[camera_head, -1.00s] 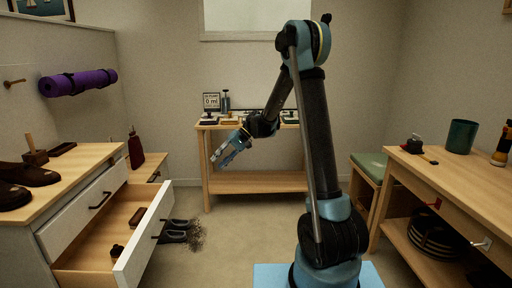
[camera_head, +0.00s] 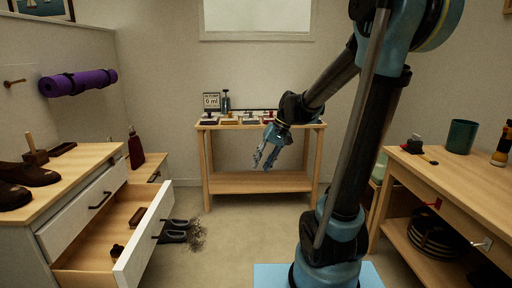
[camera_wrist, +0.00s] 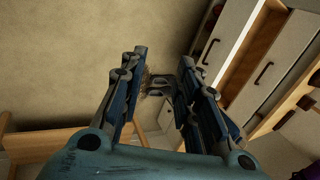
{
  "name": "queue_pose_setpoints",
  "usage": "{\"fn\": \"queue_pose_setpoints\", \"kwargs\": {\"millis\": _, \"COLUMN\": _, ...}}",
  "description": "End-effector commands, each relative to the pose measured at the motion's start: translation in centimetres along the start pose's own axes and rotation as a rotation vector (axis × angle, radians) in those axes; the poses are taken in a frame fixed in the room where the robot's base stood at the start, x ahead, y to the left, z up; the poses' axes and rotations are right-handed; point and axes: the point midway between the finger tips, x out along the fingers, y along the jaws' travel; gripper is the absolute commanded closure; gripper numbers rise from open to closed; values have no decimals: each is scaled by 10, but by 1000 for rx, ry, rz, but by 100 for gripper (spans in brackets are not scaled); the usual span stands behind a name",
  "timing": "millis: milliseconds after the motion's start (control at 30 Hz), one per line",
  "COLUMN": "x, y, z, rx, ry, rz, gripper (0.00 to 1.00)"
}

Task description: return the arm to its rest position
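My gripper (camera_head: 266,158) hangs in free air in front of the low wooden table at the back wall, pointing down and a little to the left. In the wrist view my gripper (camera_wrist: 163,65) has its two fingers apart with nothing between them.
At the left, a dresser (camera_head: 70,205) has an open drawer (camera_head: 140,240) holding small items. The back table (camera_head: 255,183) bears small devices. At the right stands a workbench (camera_head: 450,185) with a green cup (camera_head: 461,136). The middle floor is clear.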

Motion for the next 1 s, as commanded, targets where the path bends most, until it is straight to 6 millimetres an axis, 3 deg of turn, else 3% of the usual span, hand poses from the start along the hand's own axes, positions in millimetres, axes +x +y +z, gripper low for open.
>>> {"fn": "queue_pose_setpoints", "kwargs": {"millis": 467, "x": -10, "y": 71, "z": 100, "rx": 39, "ry": 99, "rz": 202, "gripper": 70}}
{"fn": "queue_pose_setpoints", "kwargs": {"millis": 800, "x": 2, "y": 123, "z": 163, "rx": 58, "ry": 160, "rz": 347, "gripper": 70}}
{"fn": "queue_pose_setpoints", "kwargs": {"millis": 1000, "x": 13, "y": 150, "z": 191, "rx": 66, "ry": 187, "rz": 422, "gripper": 70}}
